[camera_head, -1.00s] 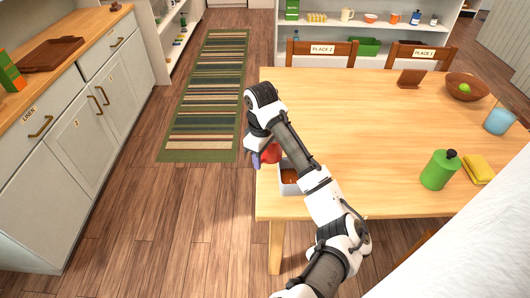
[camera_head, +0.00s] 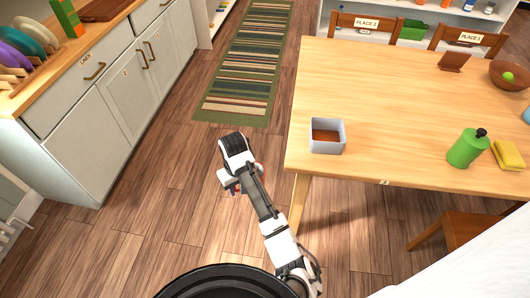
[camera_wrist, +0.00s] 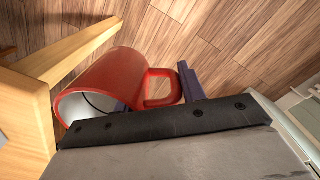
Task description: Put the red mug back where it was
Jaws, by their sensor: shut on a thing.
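The red mug (camera_wrist: 110,80) is held in my gripper (camera_wrist: 155,95), as the wrist view shows. The mug is tilted on its side, with its white inside at the lower left and its handle between the dark fingers. In the head view my gripper (camera_head: 232,185) is low over the wooden floor, left of the table's near left corner. There only a small bit of red (camera_head: 260,168) shows behind the arm, and most of the mug is hidden.
The wooden table (camera_head: 390,90) holds a grey box with brown contents (camera_head: 327,149), a green bottle (camera_head: 466,148) and a yellow sponge (camera_head: 507,155). Grey cabinets (camera_head: 90,130) with a dish rack (camera_head: 22,75) stand left. A striped rug (camera_head: 247,60) lies between. The floor around my gripper is clear.

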